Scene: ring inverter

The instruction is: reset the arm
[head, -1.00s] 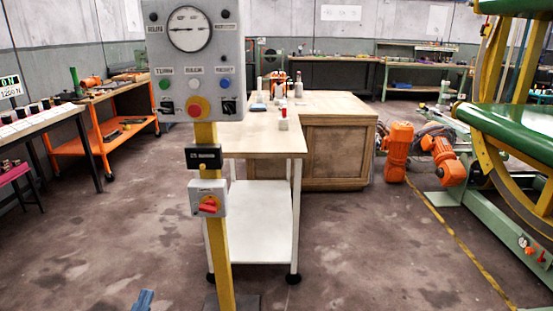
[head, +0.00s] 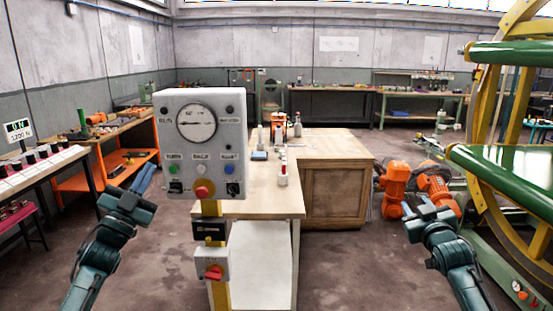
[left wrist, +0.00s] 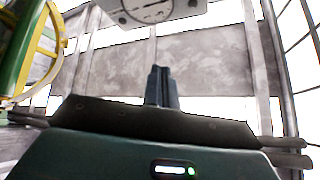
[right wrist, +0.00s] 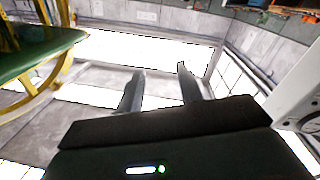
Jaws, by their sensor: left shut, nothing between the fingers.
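My left gripper (head: 142,180) is raised to the left of the grey control box (head: 202,140) in the head view. Its fingers are together and empty, as the left wrist view (left wrist: 161,86) also shows. My right gripper (head: 421,205) is raised at the right, in front of the orange motors. In the right wrist view (right wrist: 160,85) its two fingers stand apart with nothing between them.
A wooden workbench (head: 335,148) stands behind the post. Orange motors (head: 394,190) and a large yellow-and-green ring machine (head: 505,165) are at the right. An orange cart (head: 128,170) and a table with white blocks (head: 30,172) are at the left. Some floor between is clear.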

